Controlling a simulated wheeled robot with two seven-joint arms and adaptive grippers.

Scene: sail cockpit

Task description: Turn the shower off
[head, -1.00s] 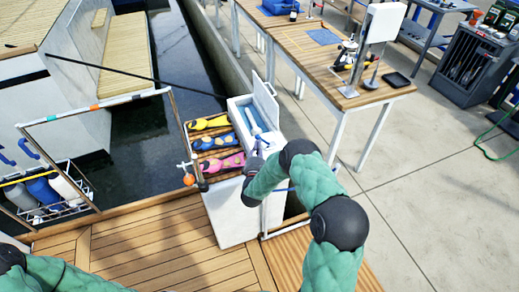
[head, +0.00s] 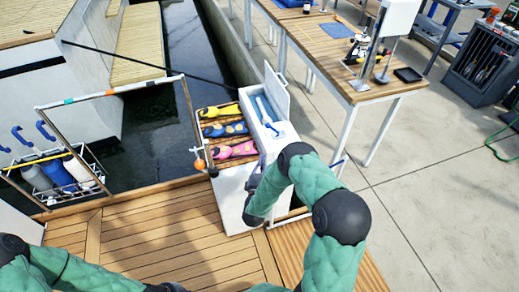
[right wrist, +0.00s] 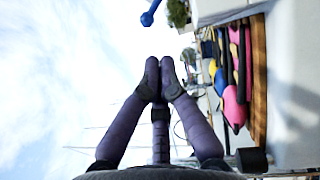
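The shower is a pale blue-and-white handset (head: 264,110) in an open white locker (head: 236,200), whose lid (head: 276,88) stands up. Whether water runs is too small to tell. My right gripper (head: 253,188) is low beside the locker's near face, partly hidden by my own arm. In the right wrist view its dark purple fingers (right wrist: 160,64) come together at the tips with nothing seen between them. A blue rounded piece (right wrist: 151,14) hangs apart from them at the top of that view; I cannot tell what it is. My left arm crosses the bottom of the head view; its gripper is out of sight.
Yellow, blue and pink items (head: 227,130) lie on a slatted wooden seat (head: 203,141) left of the locker. A rail with an orange ball (head: 199,164) stands beside it. A wooden workbench (head: 340,80) stands behind right. The foreground deck (head: 160,240) is clear.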

